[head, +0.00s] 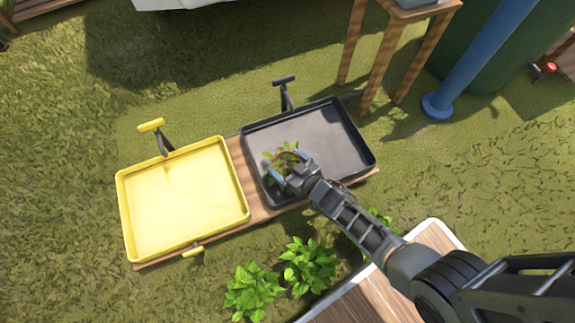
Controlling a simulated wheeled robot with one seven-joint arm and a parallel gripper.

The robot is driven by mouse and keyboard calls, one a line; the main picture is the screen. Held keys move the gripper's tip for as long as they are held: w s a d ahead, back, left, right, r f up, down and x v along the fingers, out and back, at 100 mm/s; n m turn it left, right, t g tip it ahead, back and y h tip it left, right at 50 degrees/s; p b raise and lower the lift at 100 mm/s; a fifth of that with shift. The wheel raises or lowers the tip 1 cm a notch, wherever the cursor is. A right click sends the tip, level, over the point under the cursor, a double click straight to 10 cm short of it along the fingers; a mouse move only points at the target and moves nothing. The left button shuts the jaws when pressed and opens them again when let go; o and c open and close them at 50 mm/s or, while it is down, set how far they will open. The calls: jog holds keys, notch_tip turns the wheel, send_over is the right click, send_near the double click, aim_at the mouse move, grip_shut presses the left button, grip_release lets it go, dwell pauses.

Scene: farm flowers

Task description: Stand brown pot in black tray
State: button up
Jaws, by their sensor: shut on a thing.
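The black tray (330,125) lies on a wooden board, to the right of a yellow tray. My gripper (290,165) is over the near left part of the black tray, shut on a potted plant. Green leaves (285,154) of that plant show around the fingertips, with a small brownish edge among them. The pot is mostly hidden by the leaves and my gripper, so I cannot tell whether it touches the tray floor. The rest of the black tray is empty.
The yellow tray (185,200) is empty. Leafy plants (308,266) stand in front of the board, by a white-edged wooden surface (350,300). A wooden stool (392,45) and a blue post (480,60) stand behind, to the right. Grass lies around.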

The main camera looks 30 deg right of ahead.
jog(key=shift+r, duration=0.1)
jog(key=shift+f, duration=0.2)
jog(key=o, duration=0.9)
jog(key=shift+c, duration=0.2)
jog(key=shift+r, duration=0.1)
jog(key=shift+r, duration=0.2)
jog(key=p+v, duration=0.6)
jog(key=v, duration=0.6)
jog(key=shift+s, duration=0.1)
